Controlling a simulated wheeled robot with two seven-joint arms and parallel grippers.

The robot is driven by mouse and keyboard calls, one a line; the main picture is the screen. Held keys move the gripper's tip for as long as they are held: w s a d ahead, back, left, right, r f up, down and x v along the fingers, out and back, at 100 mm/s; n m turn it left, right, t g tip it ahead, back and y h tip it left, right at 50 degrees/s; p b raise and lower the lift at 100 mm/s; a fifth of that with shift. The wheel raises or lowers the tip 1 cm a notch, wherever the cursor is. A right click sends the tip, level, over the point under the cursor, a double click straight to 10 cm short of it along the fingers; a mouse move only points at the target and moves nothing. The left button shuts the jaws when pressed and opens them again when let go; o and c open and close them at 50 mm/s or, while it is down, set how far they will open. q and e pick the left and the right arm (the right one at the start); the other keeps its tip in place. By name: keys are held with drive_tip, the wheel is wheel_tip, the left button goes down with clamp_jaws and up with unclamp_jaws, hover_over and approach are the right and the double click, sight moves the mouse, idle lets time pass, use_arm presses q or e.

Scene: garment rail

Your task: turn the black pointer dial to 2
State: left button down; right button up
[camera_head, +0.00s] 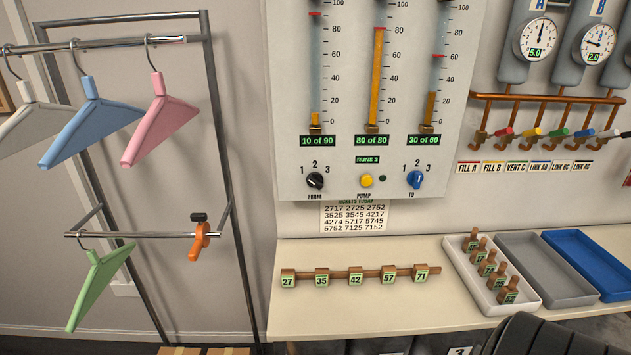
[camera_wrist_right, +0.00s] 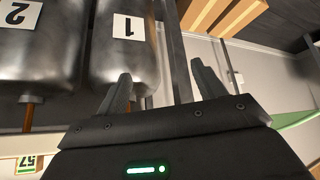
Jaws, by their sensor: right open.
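The black pointer dial (camera_head: 315,181) is on the grey wall panel, above the label FROM, with 1, 2 and 3 printed around its top. It has a small light mark, but I cannot tell for certain which number it points to. A blue dial (camera_head: 415,180) labelled TO is to its right, and a yellow PUMP button (camera_head: 366,181) is between them. My right gripper (camera_wrist_right: 162,85) is open and empty in the right wrist view, away from the dial. Only a dark part of my right arm shows at the head view's bottom right. My left gripper is not in view.
Below the panel, a pale counter (camera_head: 360,314) holds a wooden rail of numbered tags (camera_head: 355,278) and a white tray (camera_head: 465,270). A garment rail (camera_head: 215,100) with hangers stands left. Metal tanks (camera_wrist_right: 120,60) are close to the gripper in the wrist view.

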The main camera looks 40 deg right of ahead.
drive_tip(key=w+r+m+t, duration=0.1)
drive_tip(key=w+r, duration=0.2)
drive_tip(key=r, duration=0.6)
drive_tip(key=m+t+h+p, duration=0.2)
drive_tip(key=m+t+h, duration=0.4)
drive_tip(key=m+h, duration=0.5)
approach(316, 184)
drive_tip(key=w+d, duration=0.2)
drive_tip(key=w+d+m+y+p, duration=0.1)
drive_tip(key=w, duration=0.1)
drive_tip(key=w+d+m+p, duration=0.1)
drive_tip(key=w+d, duration=0.1)
drive_tip(key=shift+w+d+r+y, duration=0.15)
drive_tip(key=shift+d+r+y, duration=0.15)
drive_tip(key=shift+d+r, duration=0.1)
drive_tip(key=shift+w+d+f, duration=0.1)
drive_tip(key=shift+w+d, duration=0.15)
drive_tip(key=shift+w, duration=0.2)
